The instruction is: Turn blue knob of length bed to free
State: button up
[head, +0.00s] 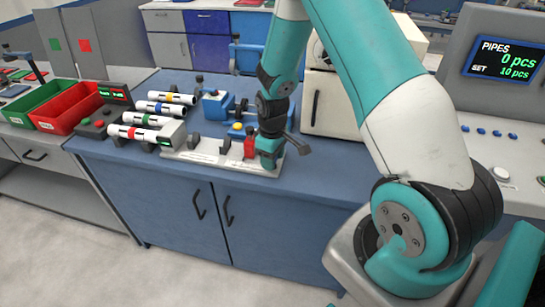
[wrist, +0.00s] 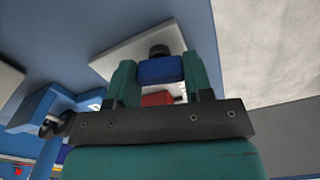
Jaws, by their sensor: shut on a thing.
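The length bed (head: 215,158) is a long pale plate at the front edge of the blue bench in the head view. Its pale end (wrist: 122,42) also shows in the wrist view. My gripper (head: 268,156) points down at the right end of the bed. In the wrist view its two teal fingers (wrist: 160,78) are closed on the sides of the blue knob (wrist: 160,70). A red block (head: 250,148) stands just left of my gripper; a red part (wrist: 157,99) also shows between the fingers. The blue knob is hidden behind my gripper in the head view.
Several white pipes with coloured bands (head: 150,120) lie on a rack left of the bed. A green bin (head: 35,95) and a red bin (head: 72,110) are further left. A cream machine (head: 330,102) stands close behind right. A blue device (head: 215,104) is behind the bed.

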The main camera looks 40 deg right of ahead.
jog(key=shift+w+n, duration=0.15)
jog(key=shift+n, duration=1.45)
jog(key=o, duration=0.9)
notch_tip(320, 180, up, 18)
jog(key=shift+f+b, duration=0.25)
jog(key=shift+b, duration=0.05)
